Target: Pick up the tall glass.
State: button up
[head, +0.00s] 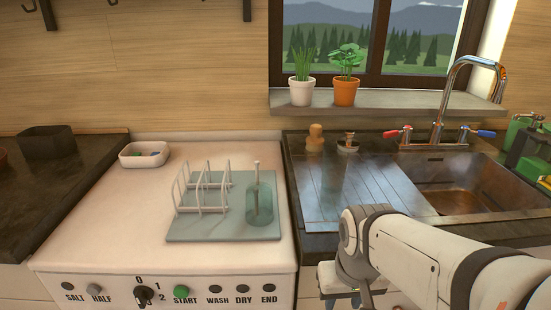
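A tall, clear greenish glass (262,208) is on the pale grey-green drying mat (185,229), at its right side. A thin white peg (257,169) rises above the glass's top; I cannot tell if it stands inside or behind the glass. My gripper (342,302) is at the bottom edge, below my arm's wrist, right of the glass and apart from it. It is mostly cut off by the frame, so its fingers and opening do not show clearly.
A white wire rack (203,189) stands on the mat left of the glass. A white dish (145,154) sits behind it. The sink (450,196) with its tap (445,95) is at right. Potted plants (345,92) stand on the sill. The white top's front left is clear.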

aim_at(336, 157)
jog(key=u, duration=2.7)
jog(key=k, duration=1.7)
jog(key=z, duration=0.6)
jog(key=i, duration=1)
jog(key=z, duration=0.05)
